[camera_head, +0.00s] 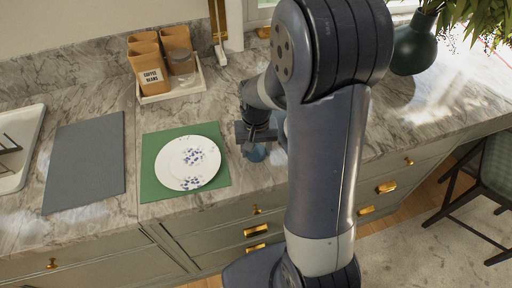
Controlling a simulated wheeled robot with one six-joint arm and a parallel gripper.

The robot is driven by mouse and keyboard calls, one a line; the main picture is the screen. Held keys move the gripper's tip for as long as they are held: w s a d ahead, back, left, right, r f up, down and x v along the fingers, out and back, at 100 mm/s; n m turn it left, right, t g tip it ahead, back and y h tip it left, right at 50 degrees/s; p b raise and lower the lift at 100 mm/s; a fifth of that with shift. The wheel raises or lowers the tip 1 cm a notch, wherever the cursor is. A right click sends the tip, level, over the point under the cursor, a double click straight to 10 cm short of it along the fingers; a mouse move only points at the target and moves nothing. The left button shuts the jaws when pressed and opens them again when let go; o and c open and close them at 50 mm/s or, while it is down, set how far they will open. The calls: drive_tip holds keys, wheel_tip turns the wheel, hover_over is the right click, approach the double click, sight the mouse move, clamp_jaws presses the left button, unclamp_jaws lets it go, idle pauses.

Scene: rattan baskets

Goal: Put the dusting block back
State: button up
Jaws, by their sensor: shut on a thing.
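My gripper (256,143) is low over the marble counter, just right of the green mat. It is shut on a small blue-grey thing (256,154), which shows only in part below the fingers. This may be the dusting block, but its shape is mostly hidden by my gripper and arm. I cannot tell whether it touches the counter. No other thing in view looks clearly like a dusting block.
A white plate with blue flowers (188,163) lies on a green mat (150,190). A grey mat (85,163) and white sink (25,130) are left. A white tray (155,98) holds tan canisters (146,72) and a jar (181,62). A dark vase (414,47) stands right.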

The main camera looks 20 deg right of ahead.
sight(256, 150)
drive_tip(key=shift+f, duration=0.1)
drive_tip(key=shift+f, duration=0.15)
drive_tip(key=o, duration=1.2)
drive_tip(key=shift+w+r, duration=0.1)
drive_tip(key=shift+r, duration=0.6)
wheel_tip(256, 150, up, 11)
drive_tip(key=shift+r, duration=0.1)
